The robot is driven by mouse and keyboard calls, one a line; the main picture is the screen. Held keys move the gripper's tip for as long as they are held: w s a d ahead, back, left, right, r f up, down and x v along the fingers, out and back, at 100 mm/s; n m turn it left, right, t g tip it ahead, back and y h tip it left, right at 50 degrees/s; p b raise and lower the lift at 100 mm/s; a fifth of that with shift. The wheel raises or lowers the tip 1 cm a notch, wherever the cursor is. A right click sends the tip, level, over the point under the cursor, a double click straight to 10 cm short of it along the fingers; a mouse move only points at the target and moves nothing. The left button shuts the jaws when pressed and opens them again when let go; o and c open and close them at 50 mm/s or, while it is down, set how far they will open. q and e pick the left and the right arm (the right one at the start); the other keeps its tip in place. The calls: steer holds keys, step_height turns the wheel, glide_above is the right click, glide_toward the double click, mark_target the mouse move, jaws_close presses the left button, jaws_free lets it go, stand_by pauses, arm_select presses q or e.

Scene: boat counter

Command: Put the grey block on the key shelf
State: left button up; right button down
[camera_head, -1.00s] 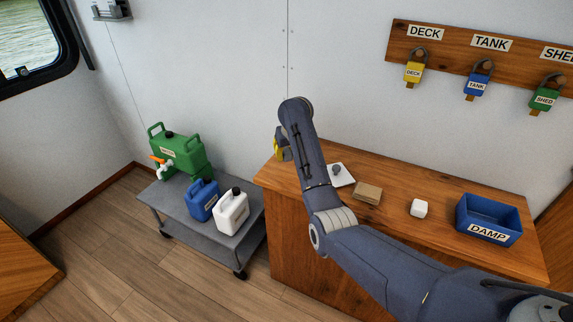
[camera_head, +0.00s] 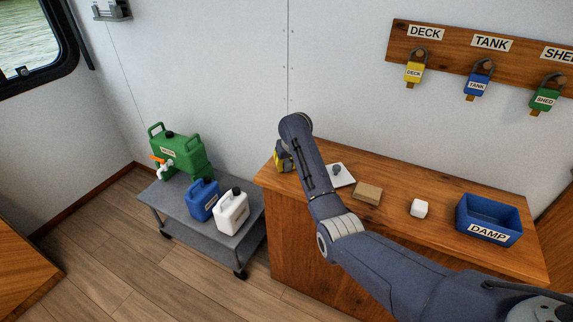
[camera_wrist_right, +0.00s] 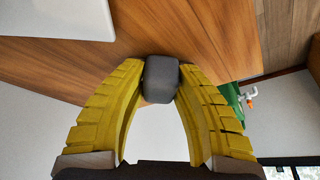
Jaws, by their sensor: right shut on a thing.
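The grey block (camera_wrist_right: 160,78) sits between the yellow fingertips of my right gripper (camera_wrist_right: 162,88) in the right wrist view. The fingers are shut on it. In the head view, my right gripper (camera_head: 283,160) is low over the left end of the wooden counter, and my own arm partly hides it. The block is hidden there. I cannot tell if the block touches the counter. No shelf is labelled as the key shelf. A small grey wall fitting (camera_head: 111,9) is at the top left. A wooden board (camera_head: 449,61) holds labelled padlocks on the wall. My left gripper is out of view.
The counter (camera_head: 390,212) bears a white plate (camera_head: 345,180) with a grey knob, a brown block (camera_head: 367,193), a white cube (camera_head: 418,208) and a blue DAMP bin (camera_head: 490,217). A grey cart (camera_head: 226,240) with several jugs stands left of it.

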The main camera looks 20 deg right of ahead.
steer(key=c, duration=1.1)
jaws_free()
steer(key=shift+f, duration=0.1)
steer(key=shift+s+r, duration=0.1)
steer(key=shift+r, duration=0.45)
steer(key=v, duration=1.1)
steer(key=shift+r, duration=0.1)
